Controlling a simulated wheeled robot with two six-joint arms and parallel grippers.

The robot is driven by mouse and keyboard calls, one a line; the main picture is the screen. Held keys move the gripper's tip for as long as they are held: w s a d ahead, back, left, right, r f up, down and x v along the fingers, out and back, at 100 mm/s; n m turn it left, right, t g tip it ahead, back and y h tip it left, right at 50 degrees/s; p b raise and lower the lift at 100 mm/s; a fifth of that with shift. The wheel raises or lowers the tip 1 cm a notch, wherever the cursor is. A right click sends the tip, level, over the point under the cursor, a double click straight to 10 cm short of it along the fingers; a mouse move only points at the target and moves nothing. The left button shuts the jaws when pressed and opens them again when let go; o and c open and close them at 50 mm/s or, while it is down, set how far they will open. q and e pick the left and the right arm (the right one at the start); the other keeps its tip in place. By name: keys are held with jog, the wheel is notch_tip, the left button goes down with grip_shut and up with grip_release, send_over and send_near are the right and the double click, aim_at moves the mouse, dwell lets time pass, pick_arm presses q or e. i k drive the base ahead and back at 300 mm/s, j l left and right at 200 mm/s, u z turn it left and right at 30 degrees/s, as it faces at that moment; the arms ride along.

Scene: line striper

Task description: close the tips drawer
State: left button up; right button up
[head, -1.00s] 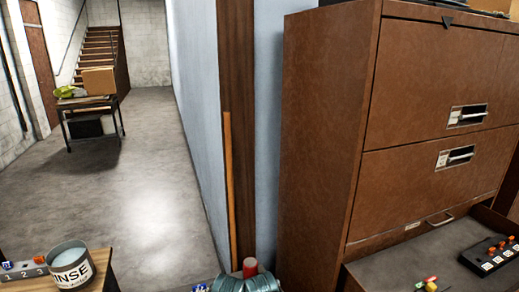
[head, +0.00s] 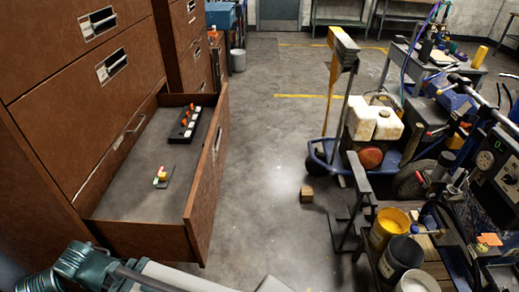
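The open drawer (head: 215,160) shows in the head view at the left, pulled well out of a brown cabinet (head: 70,110). It is the cabinet's low drawer, and its front panel faces right. Inside lies a black strip (head: 185,124) with several orange and white pieces, toward the far end. A small dark plate with yellow, red and green pieces (head: 162,176) lies nearer the middle. The rest of the drawer floor is bare. I cannot read a label that names the drawer. Neither of my grippers shows in this view.
Bare concrete floor (head: 265,190) lies right of the drawer front. A small wooden block (head: 306,194) sits on it. A blue cart with white jugs (head: 375,122) and a yellow bucket (head: 389,228) stand at the right. Closed drawers are above the open one.

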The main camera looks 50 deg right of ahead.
aim_at(132, 213)
jog(key=z, duration=1.55)
jog(key=i+l+z, duration=0.1)
jog(key=i+l, duration=0.15)
jog(key=i, duration=0.2)
jog(key=i+l+z, duration=0.15)
jog(key=i, duration=0.3)
jog(key=k+l, duration=0.05)
jog(key=l, duration=0.05)
